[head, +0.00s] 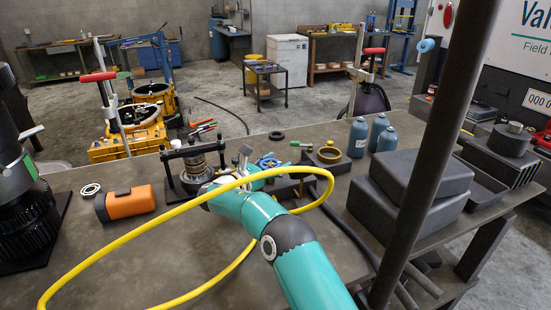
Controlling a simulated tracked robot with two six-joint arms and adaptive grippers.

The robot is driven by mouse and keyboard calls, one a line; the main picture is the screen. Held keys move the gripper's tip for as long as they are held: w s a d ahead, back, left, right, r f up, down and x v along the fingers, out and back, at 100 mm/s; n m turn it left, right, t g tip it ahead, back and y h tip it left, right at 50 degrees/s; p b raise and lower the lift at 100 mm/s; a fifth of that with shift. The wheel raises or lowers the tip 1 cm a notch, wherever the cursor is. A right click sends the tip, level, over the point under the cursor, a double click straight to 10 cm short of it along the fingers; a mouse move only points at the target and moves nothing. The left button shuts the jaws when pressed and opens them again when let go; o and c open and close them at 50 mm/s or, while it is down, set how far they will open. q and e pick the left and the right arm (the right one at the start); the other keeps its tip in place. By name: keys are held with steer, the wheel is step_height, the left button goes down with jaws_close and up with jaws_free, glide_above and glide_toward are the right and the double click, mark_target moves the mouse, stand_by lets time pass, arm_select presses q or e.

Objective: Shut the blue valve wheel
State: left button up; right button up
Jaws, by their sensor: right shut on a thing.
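The blue valve wheel (268,160) is small in the head view, at the middle of the workbench, just beyond the end of my teal right arm. Part of it is hidden by my wrist and the yellow hose. My right gripper (254,160) is at the wheel and shut on it; its fingertips are small and partly covered, so the exact grip on the rim is hard to see. My left gripper is not in view.
A yellow hose (118,252) loops over my right arm and the bench. A dark post (436,155) stands at the right. A geared part on a stand (194,165), an orange case (130,203), blue-grey bottles (357,138) and dark cases (408,190) crowd the bench. Its front left is clear.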

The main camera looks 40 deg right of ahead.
steer(key=shift+s+m+g+p, duration=0.1)
steer(key=shift+m+g+p, duration=0.6)
steer(key=shift+g+p, duration=0.35)
steer(key=o, duration=1)
steer(key=shift+o, duration=0.2)
steer(key=a, duration=1.2)
steer(key=shift+s, duration=0.1)
steer(key=shift+c, duration=0.2)
